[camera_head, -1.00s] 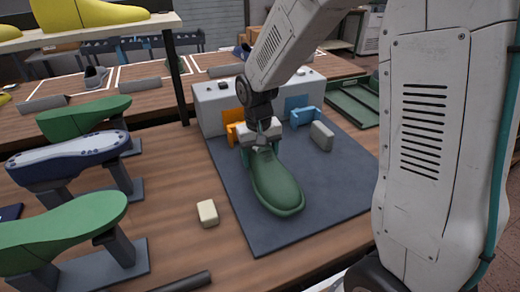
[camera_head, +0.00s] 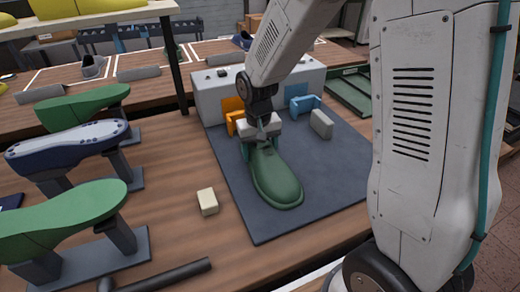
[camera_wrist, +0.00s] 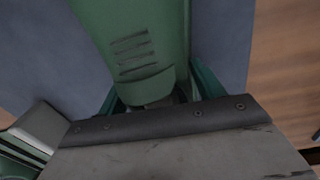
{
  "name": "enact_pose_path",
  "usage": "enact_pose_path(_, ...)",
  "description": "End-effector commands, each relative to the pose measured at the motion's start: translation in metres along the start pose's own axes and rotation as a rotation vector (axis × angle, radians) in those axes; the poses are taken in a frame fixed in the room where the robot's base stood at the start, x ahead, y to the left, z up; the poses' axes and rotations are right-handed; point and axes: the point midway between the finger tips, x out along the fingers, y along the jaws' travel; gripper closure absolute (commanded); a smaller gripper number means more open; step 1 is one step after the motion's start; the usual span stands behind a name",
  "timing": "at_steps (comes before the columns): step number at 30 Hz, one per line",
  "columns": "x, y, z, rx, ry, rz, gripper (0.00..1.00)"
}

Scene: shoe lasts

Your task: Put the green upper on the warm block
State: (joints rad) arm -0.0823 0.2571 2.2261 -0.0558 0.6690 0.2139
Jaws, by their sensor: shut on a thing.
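The green upper (camera_head: 275,175) is over the grey mat (camera_head: 325,190), with its rounded toe pointing toward the front. My gripper (camera_head: 260,140) is shut on its back end. In the wrist view, the upper (camera_wrist: 140,45) runs up from between the green fingers (camera_wrist: 155,92), with several ribs across it. I cannot tell if the upper touches the mat. The orange, warm-coloured block (camera_head: 232,112) stands at the front of the pale machine, just behind and left of my gripper, which partly hides it. A blue block (camera_head: 303,104) stands to its right.
A pale box-like machine (camera_head: 210,103) backs the mat. A grey block (camera_head: 321,124) stands on the mat's right. A cream block (camera_head: 207,202) lies left of the mat. Green and navy shoe forms on stands (camera_head: 65,150) fill the left. The mat's front is clear.

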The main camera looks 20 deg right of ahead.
Motion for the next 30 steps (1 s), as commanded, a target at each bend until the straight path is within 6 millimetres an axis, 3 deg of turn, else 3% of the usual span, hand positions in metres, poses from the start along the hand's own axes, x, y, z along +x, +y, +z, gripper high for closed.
enact_pose_path(14, 0.003, 0.0, 0.0, 0.0, 0.0, 0.0, 0.57)
enact_pose_path(15, 0.003, 0.0, 0.0, 0.0, 0.0, 0.0, 0.24)
enact_pose_path(17, 0.003, 0.0, 0.0, 0.0, 0.0, 0.0, 0.08)
enact_pose_path(26, 0.002, 0.0, 0.0, 0.0, 0.0, 0.0, 0.07)
enact_pose_path(30, -0.012, 0.0, -0.001, 0.0, 0.004, -0.001, 0.07)
